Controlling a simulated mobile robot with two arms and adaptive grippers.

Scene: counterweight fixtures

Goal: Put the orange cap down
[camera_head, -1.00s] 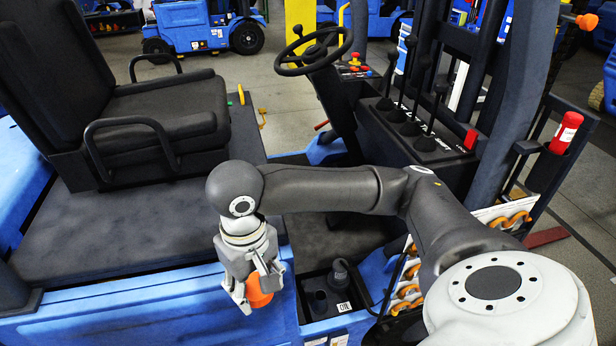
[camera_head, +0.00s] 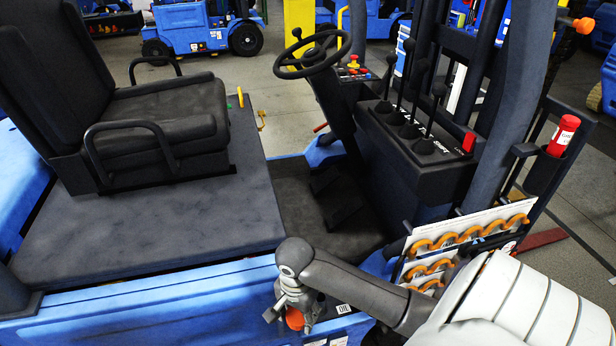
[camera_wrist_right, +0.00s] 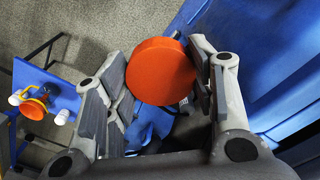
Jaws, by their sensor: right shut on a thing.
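The orange cap (camera_head: 294,318) is a round disc held between the fingers of my right gripper (camera_head: 288,312), low in the head view beside the blue side of the truck (camera_head: 180,300). In the right wrist view the cap (camera_wrist_right: 161,71) fills the space between the two finger pads of my right gripper (camera_wrist_right: 165,85). The pads appear to press on both its sides. Nothing shows resting under the cap. My left gripper is not in view.
A seat (camera_head: 165,120) and dark deck stand at left. A steering wheel (camera_head: 313,52) and lever console (camera_head: 420,140) are behind. A red cylinder (camera_head: 564,134) is at far right.

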